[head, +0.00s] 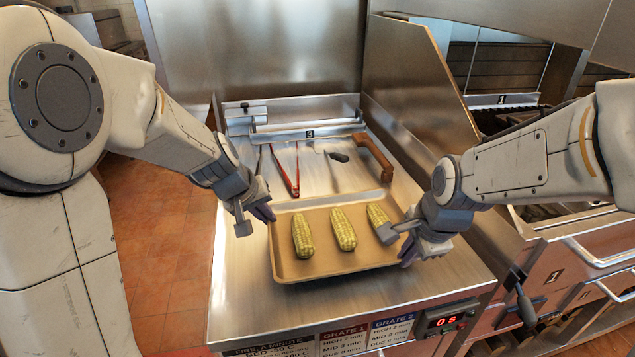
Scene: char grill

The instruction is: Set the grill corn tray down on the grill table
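The grill corn tray (292,268) is a shallow tan tray with a raised rim, lying level at the front half of the steel grill table (240,300). Three yellow corn cobs lie in it: left (303,236), middle (343,229) and right (377,215). The tray looks to be on or very close to the table top; I cannot tell which. My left gripper (264,212) is at the tray's upper left corner. My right gripper (408,256) is at its right edge, its wrist partly covering the right cob. The fingers are mostly hidden, so their grip on the rim is unclear.
Behind the tray lie red-handled tongs (291,178), a dark-handled tool (337,157) and a brown wooden-handled tool (374,156). A steel partition (420,95) rises at the right. A timer display (446,320) is at the front edge. Table top is bare left of the tray.

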